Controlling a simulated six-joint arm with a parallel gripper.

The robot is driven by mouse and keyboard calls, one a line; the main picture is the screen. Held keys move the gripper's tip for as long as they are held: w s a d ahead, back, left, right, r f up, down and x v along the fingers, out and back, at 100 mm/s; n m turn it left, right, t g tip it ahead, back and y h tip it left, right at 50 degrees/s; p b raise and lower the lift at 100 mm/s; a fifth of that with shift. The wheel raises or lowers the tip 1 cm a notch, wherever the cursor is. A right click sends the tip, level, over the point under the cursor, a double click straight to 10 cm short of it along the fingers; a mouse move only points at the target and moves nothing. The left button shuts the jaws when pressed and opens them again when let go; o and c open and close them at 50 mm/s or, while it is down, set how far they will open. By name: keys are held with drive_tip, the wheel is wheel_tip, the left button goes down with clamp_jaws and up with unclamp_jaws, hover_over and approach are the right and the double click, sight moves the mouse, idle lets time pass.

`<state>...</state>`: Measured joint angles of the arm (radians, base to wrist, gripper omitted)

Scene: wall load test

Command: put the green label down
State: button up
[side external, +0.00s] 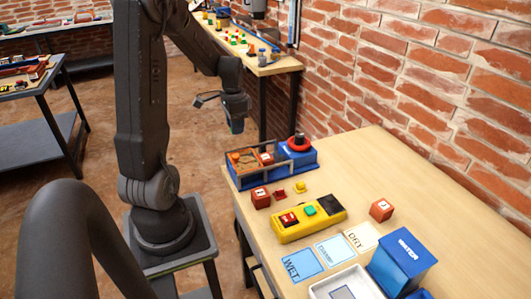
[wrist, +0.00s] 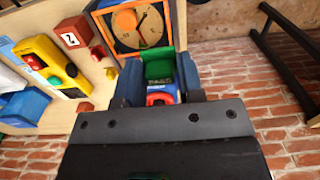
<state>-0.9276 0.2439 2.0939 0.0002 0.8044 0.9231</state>
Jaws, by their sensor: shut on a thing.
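In the wrist view a green piece (wrist: 159,66), which looks like the green label, sits between the two blue-grey fingers of my gripper (wrist: 160,82). The fingers are closed on it. A red and blue shape shows just below it between the fingers; I cannot tell what it is. In the side view my gripper (side external: 237,122) hangs in the air, above and beyond the far left end of the wooden table (side external: 415,178).
A blue rig (side external: 302,158) with a red ring and a caged orange part stands at the table's far left. In front are red cubes (side external: 260,197), a yellow button box (side external: 308,220), cards (side external: 302,265), a blue WATER box (side external: 402,258) and a white tray (side external: 318,291). The right back is clear.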

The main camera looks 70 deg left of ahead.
hover_over(266, 157)
wheel_tip(266, 157, down, 5)
drive_tip(key=shift+a+f, duration=0.15)
drive_tip(key=shift+f, duration=2.05)
drive_tip(key=shift+f, duration=0.15)
drive_tip(key=o, duration=0.9)
